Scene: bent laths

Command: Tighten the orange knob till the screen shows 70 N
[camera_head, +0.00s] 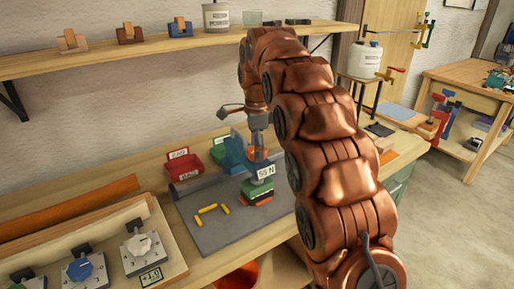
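A small screen (266,171) on the mat reads 55 N, as far as I can make out. It stands by a clamp-like device with a blue body (232,154) and a green block (257,187) with orange under it. A bit of orange, likely the orange knob (257,154), shows just above the screen. My gripper (257,145) points down from my copper arm onto this spot. Its fingers are small and partly hidden, so I cannot tell whether they are shut on the knob.
Yellow pegs (212,208) lie on the grey mat (205,235). A red bin (182,165) stands behind. A shelf (150,45) runs above. A red bucket (238,276) is below the front edge.

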